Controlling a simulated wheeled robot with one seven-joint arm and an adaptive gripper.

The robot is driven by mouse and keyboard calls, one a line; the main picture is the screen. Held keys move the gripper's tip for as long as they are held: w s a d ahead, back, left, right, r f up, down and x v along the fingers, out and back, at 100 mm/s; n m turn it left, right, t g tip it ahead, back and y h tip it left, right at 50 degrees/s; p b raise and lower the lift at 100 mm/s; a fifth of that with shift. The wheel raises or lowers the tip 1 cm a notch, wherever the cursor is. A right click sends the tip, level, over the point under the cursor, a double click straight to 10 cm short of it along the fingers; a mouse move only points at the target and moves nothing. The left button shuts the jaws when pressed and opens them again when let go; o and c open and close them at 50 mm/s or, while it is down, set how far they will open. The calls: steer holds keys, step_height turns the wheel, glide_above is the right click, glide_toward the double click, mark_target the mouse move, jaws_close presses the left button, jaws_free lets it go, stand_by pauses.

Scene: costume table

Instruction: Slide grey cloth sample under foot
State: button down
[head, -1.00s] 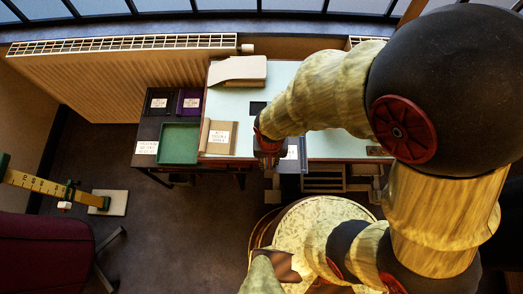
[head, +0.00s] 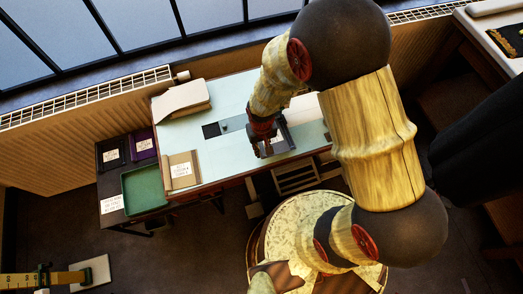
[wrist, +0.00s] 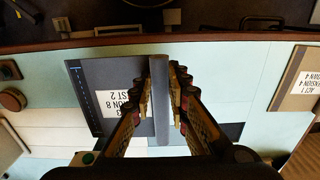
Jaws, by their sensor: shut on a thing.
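The grey cloth sample (wrist: 98,78) lies flat on the pale table, a dark grey board with a white label and a raised grey bar (wrist: 159,120). In the wrist view my gripper (wrist: 160,88) is shut on that bar, one finger on each side. In the head view my gripper (head: 263,150) is low over the table near its front edge, and part of the grey sample (head: 287,139) shows beside it. The foot cannot be made out. A pale form (head: 302,108) behind my arm is mostly hidden.
A brown sample (head: 182,171) with a label lies left of my gripper. A green tray (head: 146,188) and dark labelled samples lie farther left. A beige block (head: 181,98) stands at the back. In the wrist view, a brown round knob (wrist: 12,98) and pale strips (wrist: 42,136) are at left.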

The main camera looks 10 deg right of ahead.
steer(key=shift+f+b, duration=2)
steer(key=shift+f, duration=0.65)
steer(key=shift+w+f, duration=0.1)
steer(key=shift+w, duration=0.05)
steer(key=shift+w+a+b, duration=0.15)
steer(key=shift+w+b, duration=0.25)
steer(key=shift+w, duration=1.5)
steer(key=shift+w+a+b, duration=0.15)
steer(key=shift+w+b, duration=0.2)
steer(key=shift+w, duration=1.55)
steer(key=c, duration=1.6)
jaws_free()
steer(key=shift+c, duration=0.2)
